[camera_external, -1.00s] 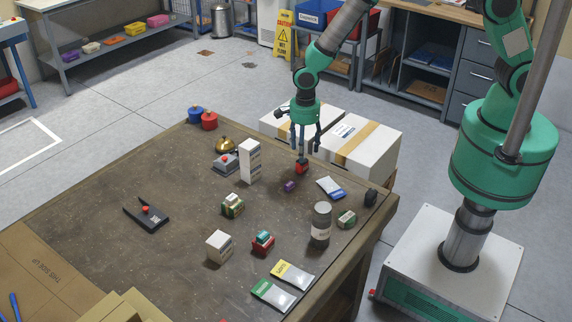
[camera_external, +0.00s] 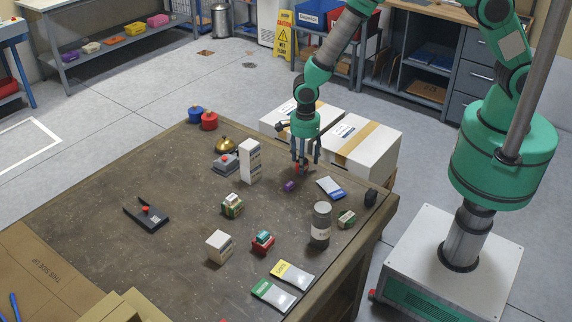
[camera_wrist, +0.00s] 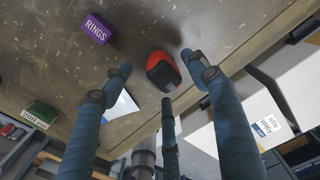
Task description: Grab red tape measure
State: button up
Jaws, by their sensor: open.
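The red tape measure (camera_wrist: 158,64), red with a black side, lies on the brown table. In the external view the tape measure (camera_external: 299,169) shows only partly, behind the fingers near the table's far edge. My gripper (camera_external: 306,167) points down over it with its fingers around it. In the wrist view my gripper (camera_wrist: 161,72) has its fingers spread, with the tape measure between the two side fingers and just past the tip of the middle one. The fingers look apart from it and nothing is held.
A purple RINGS box (camera_wrist: 95,25) stands close by; it also shows in the external view (camera_external: 288,186). A blue-and-white packet (camera_external: 330,188) lies to the right. A tall white box (camera_external: 250,161) stands to the left. White cartons (camera_external: 365,150) sit beyond the table edge.

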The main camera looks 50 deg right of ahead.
aim_at(306, 161)
jog(key=shift+f, duration=0.4)
jog(key=c, duration=1.4)
jog(key=shift+r, duration=0.15)
jog(key=shift+r, duration=0.9)
jog(key=shift+s+d+r, duration=0.15)
jog(key=shift+r, duration=0.25)
jog(key=shift+s+d+r, duration=0.1)
jog(key=shift+s+r, duration=0.05)
jog(key=shift+r, duration=0.25)
jog(key=s+d, duration=0.3)
jog(key=s, duration=0.1)
jog(key=s+d+r, duration=0.1)
jog(key=s+d, duration=0.1)
jog(key=s, duration=0.2)
jog(key=s+d+p, duration=0.1)
jog(key=s+d, duration=0.2)
jog(key=s, duration=0.1)
jog(key=shift+s+d+r, duration=0.2)
jog(key=shift+s+d, duration=0.1)
